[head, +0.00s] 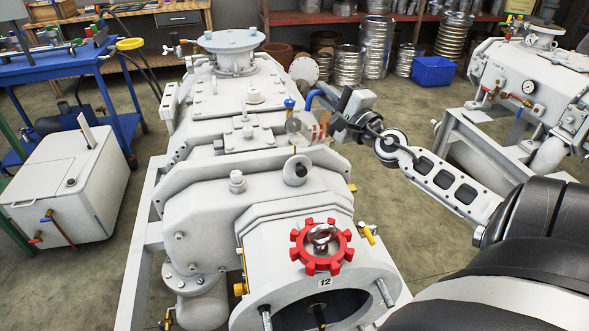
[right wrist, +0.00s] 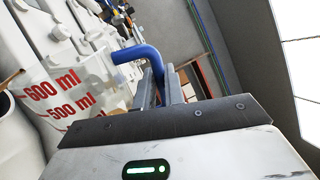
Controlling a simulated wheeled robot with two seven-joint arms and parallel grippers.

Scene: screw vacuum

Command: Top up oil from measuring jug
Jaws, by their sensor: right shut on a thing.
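The clear measuring jug (head: 303,126) with red markings and a blue handle (head: 312,96) is held over the vacuum pump (head: 250,200), tilted. My right gripper (head: 327,113) is shut on the blue handle, which also shows between the fingers in the right wrist view (right wrist: 140,54). There the jug wall (right wrist: 82,85) reads 600 ml and 500 ml, with a brownish patch at the left edge. In the head view a thin amber streak (head: 294,150) shows below the jug, above the round filler neck (head: 295,171). The oil level is unclear. My left gripper is out of view.
A red handwheel (head: 321,247) sits on the pump's front end, above plate 12. A second pump (head: 530,85) is at the right. A white tank (head: 68,188) and blue cart (head: 70,68) are left.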

